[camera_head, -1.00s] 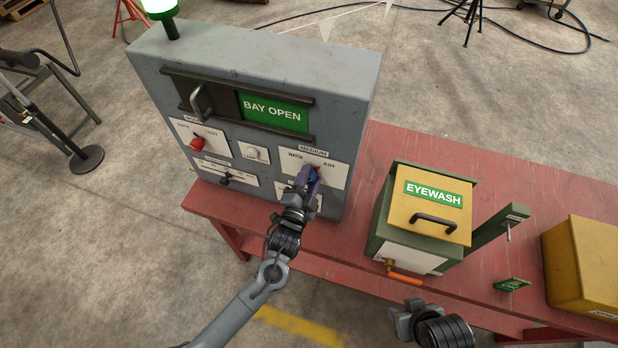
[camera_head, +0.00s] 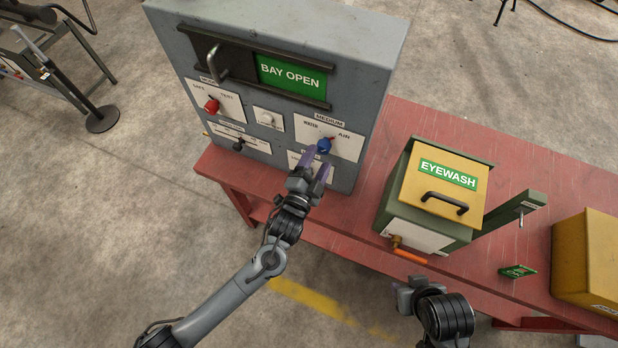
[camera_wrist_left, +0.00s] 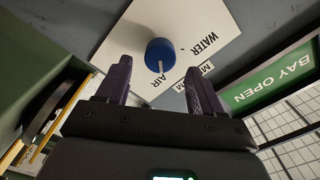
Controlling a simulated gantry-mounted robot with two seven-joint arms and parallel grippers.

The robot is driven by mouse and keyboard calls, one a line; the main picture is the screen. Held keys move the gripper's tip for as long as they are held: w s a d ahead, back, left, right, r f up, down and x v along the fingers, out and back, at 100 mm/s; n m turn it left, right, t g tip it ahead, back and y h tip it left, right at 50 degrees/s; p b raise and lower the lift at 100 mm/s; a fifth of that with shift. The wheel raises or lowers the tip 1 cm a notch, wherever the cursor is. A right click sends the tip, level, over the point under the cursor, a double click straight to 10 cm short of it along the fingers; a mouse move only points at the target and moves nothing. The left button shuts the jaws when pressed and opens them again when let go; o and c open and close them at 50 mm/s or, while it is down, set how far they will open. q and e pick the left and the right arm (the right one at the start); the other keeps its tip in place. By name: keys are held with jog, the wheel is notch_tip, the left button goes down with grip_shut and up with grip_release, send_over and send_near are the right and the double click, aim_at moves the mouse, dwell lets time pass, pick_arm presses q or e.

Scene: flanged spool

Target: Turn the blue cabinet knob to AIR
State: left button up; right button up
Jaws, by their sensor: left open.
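The blue knob (camera_head: 324,145) is on the white MEDIUM plate (camera_head: 345,149) of the grey cabinet, between the labels WATER and AIR. My left gripper (camera_head: 317,168) is open and empty, just in front of and below the knob. In the left wrist view its two purple fingers (camera_wrist_left: 158,80) stand apart with the knob beyond them, not touching it. My right gripper (camera_head: 408,292) is low in the head view, away from the cabinet; its jaws are unclear.
The grey cabinet (camera_head: 300,30) also carries a red knob (camera_head: 211,105), a black knob (camera_head: 239,145) and a BAY OPEN window with a handle. A yellow and green EYEWASH box (camera_head: 435,200) stands right of it on the red table (camera_head: 400,125). A yellow box (camera_head: 590,260) is further right.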

pick_arm(q)
jog(key=v, duration=0.6)
jog(key=shift+b, duration=0.35)
